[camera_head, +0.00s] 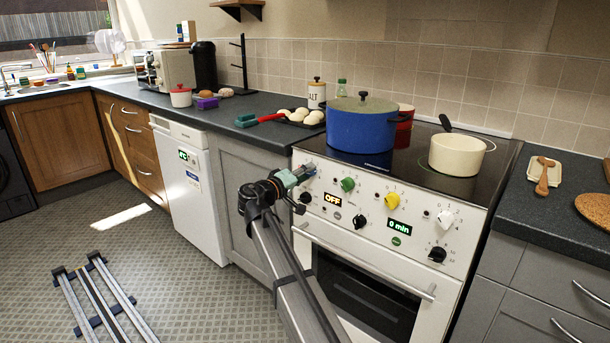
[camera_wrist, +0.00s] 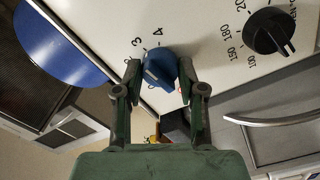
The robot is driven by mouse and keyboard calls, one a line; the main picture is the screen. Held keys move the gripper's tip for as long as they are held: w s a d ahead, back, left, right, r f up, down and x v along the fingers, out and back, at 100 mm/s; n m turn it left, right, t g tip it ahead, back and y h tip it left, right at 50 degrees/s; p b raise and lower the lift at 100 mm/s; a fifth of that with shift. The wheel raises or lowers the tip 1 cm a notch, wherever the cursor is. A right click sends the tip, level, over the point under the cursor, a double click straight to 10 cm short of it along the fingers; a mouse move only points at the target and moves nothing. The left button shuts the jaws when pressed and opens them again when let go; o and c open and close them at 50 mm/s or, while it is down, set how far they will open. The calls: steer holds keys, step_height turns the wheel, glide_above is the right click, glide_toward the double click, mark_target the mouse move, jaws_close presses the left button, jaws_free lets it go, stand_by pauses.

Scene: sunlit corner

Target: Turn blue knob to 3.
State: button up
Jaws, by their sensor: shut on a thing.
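The blue knob (camera_wrist: 160,68) is on the white front panel of the stove (camera_head: 372,212), at the panel's left end. In the wrist view it sits between the two fingers of my gripper (camera_wrist: 164,82), which are closed on its sides. The printed numbers 3 and 4 show on the panel just above the knob in that view. I cannot tell for sure which number the knob points at. In the head view my gripper (camera_head: 300,175) reaches the panel's left end and covers much of the knob.
Green (camera_head: 347,184), yellow (camera_head: 391,200) and white (camera_head: 445,218) knobs sit further right on the panel. A black knob (camera_head: 305,198) is just below my gripper. A blue pot (camera_head: 366,128) and a cream pot (camera_head: 455,156) stand on the cooktop above.

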steer(key=o, duration=1.1)
steer(key=shift+w+d, duration=0.1)
steer(key=shift+o, duration=0.2)
steer(key=v, duration=1.2)
